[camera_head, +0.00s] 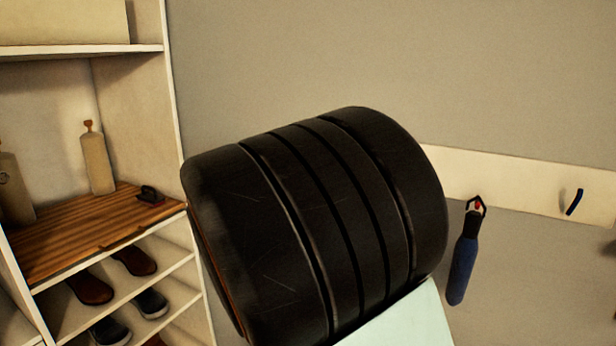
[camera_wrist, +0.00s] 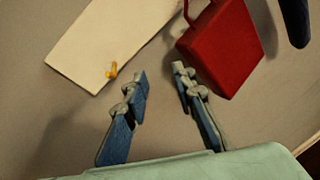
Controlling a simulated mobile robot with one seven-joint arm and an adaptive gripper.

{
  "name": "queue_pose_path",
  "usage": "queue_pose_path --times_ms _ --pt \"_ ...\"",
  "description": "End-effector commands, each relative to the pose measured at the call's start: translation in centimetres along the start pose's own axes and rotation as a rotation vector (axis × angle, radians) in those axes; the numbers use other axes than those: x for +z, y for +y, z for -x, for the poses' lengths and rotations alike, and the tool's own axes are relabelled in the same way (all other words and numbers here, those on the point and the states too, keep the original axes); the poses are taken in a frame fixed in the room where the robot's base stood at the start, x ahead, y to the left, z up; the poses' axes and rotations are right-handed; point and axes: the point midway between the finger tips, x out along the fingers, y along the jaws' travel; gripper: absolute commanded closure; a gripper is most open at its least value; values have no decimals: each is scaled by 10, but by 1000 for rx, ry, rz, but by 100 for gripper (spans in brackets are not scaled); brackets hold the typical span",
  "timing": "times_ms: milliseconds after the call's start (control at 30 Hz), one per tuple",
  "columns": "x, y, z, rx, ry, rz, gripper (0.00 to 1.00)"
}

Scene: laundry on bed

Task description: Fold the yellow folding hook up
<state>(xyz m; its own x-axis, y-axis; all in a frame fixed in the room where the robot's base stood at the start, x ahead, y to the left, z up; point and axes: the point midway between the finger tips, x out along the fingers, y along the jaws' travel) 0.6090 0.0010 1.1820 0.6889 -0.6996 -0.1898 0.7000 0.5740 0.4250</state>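The yellow folding hook (camera_wrist: 112,71) is small and shows in the wrist view near the edge of a white board (camera_wrist: 100,42) on the wall. Whether it is folded up or down I cannot tell. My gripper (camera_wrist: 160,82) is open and empty, its two blue-grey fingers spread apart. In the picture, the hook lies just to the left of the left fingertip, with a visible gap. In the head view my dark arm covers the middle, and neither the yellow hook nor my fingers show.
A red bag-like object (camera_wrist: 222,50) with a handle is close to the right finger. A blue bottle (camera_head: 463,262) hangs from the white wall rail (camera_head: 520,184), which also bears a dark blue hook (camera_head: 574,202). A shelf unit (camera_head: 110,222) with bottles and shoes stands left.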

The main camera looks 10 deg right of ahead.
Motion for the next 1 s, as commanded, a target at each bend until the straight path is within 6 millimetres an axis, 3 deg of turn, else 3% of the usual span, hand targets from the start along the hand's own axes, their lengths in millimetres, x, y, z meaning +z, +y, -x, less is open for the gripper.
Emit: queue_pose_path --times_ms 33,133,367,800,1000 --pt "-6 18 8 61 -34 79 76" --pt "-12 46 20 150 -87 188 76" --pt "-17 68 25 219 -132 270 76" --pt "-8 84 -49 215 -132 267 76" --pt "-6 89 -70 216 -130 266 76"
